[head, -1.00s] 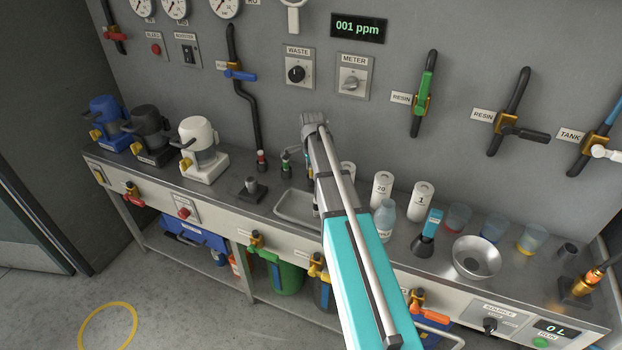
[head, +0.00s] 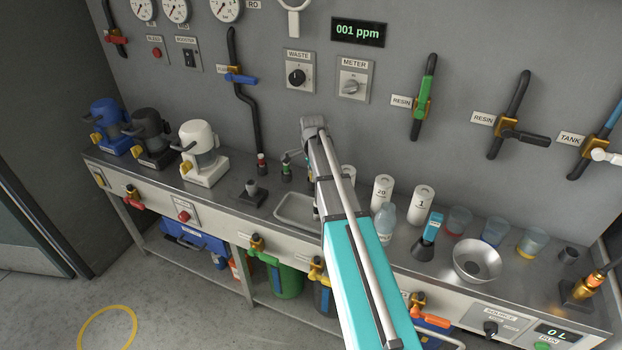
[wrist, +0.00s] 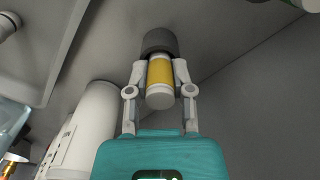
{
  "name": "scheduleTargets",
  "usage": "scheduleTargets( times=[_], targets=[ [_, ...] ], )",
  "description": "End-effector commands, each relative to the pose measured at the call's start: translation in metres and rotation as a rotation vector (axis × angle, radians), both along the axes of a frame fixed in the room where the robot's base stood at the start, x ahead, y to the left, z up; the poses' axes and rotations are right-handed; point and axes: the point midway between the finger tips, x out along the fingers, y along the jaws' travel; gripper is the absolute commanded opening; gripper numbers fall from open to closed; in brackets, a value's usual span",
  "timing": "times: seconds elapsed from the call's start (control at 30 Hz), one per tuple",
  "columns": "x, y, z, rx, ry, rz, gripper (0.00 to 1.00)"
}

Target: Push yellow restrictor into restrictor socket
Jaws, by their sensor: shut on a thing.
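The yellow restrictor (wrist: 159,72) is a short cylinder with a yellow band and a pale near end. My gripper (wrist: 160,82) is shut on it, one finger on each side, in the wrist view. The restrictor's far end meets a dark grey round socket (wrist: 159,41) and lines up with it. I cannot tell how deep it sits in there. In the head view my arm hides the gripper, the restrictor and this socket.
A white cylinder (wrist: 85,125) stands close on the left in the wrist view, near a metal tray (wrist: 75,40). In the head view, white canisters (head: 382,190), a clear bottle (head: 386,222) and a steel funnel bowl (head: 477,262) stand right of my arm.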

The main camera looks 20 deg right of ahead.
Motion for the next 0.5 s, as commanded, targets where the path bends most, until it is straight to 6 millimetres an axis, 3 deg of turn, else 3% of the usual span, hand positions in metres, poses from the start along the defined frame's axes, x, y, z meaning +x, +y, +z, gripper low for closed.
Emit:
scheduleTargets(
  times=[0.5],
  targets=[
    [0.0,-0.0004,0.0033,0.0,0.0,0.0,0.0]
  ],
)
